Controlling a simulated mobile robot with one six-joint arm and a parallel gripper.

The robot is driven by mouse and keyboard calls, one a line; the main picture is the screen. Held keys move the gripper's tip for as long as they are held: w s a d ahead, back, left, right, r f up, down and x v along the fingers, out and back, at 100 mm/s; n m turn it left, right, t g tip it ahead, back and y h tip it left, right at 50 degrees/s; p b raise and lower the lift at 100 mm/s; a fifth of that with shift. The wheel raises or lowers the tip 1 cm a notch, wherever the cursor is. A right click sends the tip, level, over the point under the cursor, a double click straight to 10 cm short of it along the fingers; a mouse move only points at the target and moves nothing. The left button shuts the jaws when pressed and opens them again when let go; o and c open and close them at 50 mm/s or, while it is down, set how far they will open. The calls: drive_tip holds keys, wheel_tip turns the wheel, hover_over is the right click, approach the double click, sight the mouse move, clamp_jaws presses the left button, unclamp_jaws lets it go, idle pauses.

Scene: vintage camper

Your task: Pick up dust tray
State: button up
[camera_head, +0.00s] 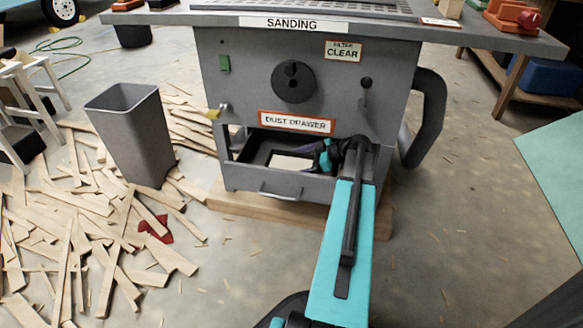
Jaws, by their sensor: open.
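The grey sanding machine (225,120) has its dust drawer (240,180) pulled out below the "DUST DRAWER" label. Inside the drawer lies what looks like the dust tray (262,152), dark with a pale area in its middle. Its right part is hidden by my arm. My gripper (322,157) reaches into the right side of the drawer from above, over or beside the tray's right edge. It is open. Its fingertips are small and partly hidden, and I cannot tell whether they touch the tray.
A grey bin (131,135) stands left of the machine among many scattered wood strips (90,230). A red object (157,229) lies among them. A grey hose (432,115) curves at the machine's right. The floor (460,220) to the right is mostly clear.

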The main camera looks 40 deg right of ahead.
drive_tip(key=c, duration=1)
drive_tip(key=shift+a+r, duration=0.1)
drive_tip(key=shift+c, duration=0.2)
drive_tip(key=shift+s+a+r+p, duration=0.2)
drive_tip(key=shift+r+p, duration=0.15)
drive_tip(key=shift+p, duration=0.1)
wheel_tip(320, 180, up, 10)
drive_tip(key=p, duration=0.4)
drive_tip(key=s+a, duration=0.2)
drive_tip(key=a, duration=0.1)
drive_tip(key=s+a+p, duration=0.1)
drive_tip(key=s+a, duration=0.1)
drive_tip(key=a, duration=0.1)
drive_tip(key=s+a+p, duration=0.1)
drive_tip(key=a, duration=0.2)
drive_tip(key=shift+s+a+r, duration=0.2)
drive_tip(key=shift+s+r, duration=0.15)
drive_tip(key=shift+s, duration=0.05)
drive_tip(key=s+a+p, duration=0.1)
drive_tip(key=a+p, duration=0.1)
drive_tip(key=p, duration=0.5)
drive_tip(key=shift+s+a+r, duration=0.1)
drive_tip(key=shift+s+r, duration=0.05)
drive_tip(key=shift+s, duration=0.05)
drive_tip(key=shift+s+a+p, duration=0.1)
drive_tip(key=shift+a+p, duration=0.05)
drive_tip(key=shift+p, duration=0.65)
